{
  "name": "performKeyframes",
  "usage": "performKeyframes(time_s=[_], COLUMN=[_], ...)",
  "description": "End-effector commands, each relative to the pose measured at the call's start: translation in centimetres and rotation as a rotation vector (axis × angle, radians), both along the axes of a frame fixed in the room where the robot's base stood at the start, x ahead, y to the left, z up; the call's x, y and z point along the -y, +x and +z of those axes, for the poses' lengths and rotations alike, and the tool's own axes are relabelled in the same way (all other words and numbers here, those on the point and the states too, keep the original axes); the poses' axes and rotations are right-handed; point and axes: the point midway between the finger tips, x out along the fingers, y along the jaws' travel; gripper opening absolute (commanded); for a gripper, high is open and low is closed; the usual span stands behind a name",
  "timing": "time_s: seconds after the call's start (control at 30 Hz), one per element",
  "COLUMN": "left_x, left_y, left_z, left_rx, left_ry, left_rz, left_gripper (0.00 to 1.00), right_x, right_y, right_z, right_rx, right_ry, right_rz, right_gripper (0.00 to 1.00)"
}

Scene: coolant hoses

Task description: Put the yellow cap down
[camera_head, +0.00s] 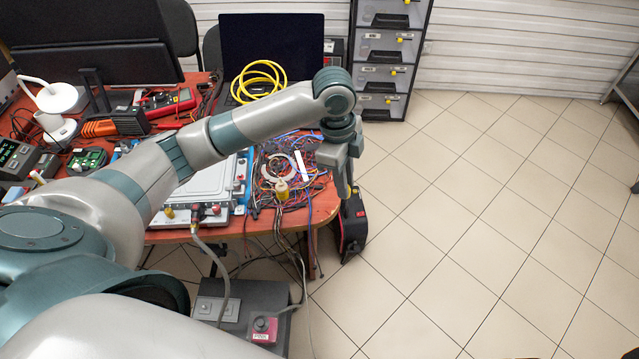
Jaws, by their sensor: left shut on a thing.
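My left gripper (346,190) points down at the table's right edge, over or just beyond it. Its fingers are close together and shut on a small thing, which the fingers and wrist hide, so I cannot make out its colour. A small pale yellow cylindrical piece (282,190) stands near the table's front edge, left of the gripper and apart from it. A smaller yellow piece (169,212) shows at the front of the grey case (205,183). I cannot tell which yellow piece, if either, is the cap. My right gripper is not in view.
Tangled wires (290,160) cover the right end of the red table (322,207). A laptop (268,45), a coiled yellow hose (258,80) and a multimeter (172,102) are further back. A drawer cabinet (388,50) stands behind. The tiled floor (490,220) at right is clear.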

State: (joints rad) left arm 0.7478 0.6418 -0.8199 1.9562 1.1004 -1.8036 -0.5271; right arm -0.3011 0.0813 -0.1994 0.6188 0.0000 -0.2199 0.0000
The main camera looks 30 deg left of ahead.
Motion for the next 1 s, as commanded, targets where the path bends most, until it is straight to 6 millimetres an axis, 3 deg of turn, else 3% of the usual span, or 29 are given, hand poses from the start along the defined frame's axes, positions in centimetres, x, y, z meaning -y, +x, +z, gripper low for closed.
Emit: performKeyframes(time_s=[0.6,1.0], left_x=[-8.6,-9.6], left_y=[5.0,5.7], left_z=[-5.8,-6.7], left_rx=[-0.002,0.001], left_ry=[0.001,0.001], left_rz=[0.005,0.0], left_gripper=[0.0,0.0], right_x=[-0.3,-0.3], right_y=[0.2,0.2], right_z=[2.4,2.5], right_rx=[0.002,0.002], right_ry=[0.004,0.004], right_rz=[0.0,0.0], right_gripper=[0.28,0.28])
